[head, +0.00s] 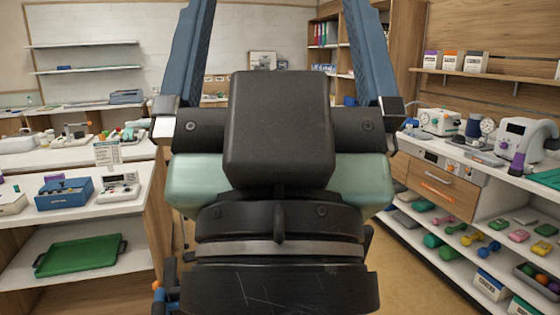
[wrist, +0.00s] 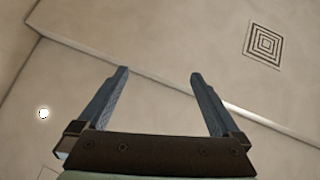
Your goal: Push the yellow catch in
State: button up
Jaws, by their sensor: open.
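My gripper (wrist: 162,75) is open and empty in the wrist view, its two blue-grey fingers spread wide apart. Behind it in that view is only ceiling. In the head view, my gripper's two blue fingers rise at the top, and its dark body fills the middle of the picture. I cannot make out a yellow catch in either view; my arm hides the centre of the room.
At left, a white counter (head: 135,197) holds a blue bin (head: 64,193) and a small device (head: 119,188). A green tray (head: 80,255) lies on the shelf below. At right, a bench with a wooden drawer (head: 440,188) carries medical devices. Dumbbells (head: 472,238) lie below it.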

notch_tip(320, 180, up, 8)
jog(key=p, duration=0.6)
jog(key=shift+r, duration=0.2)
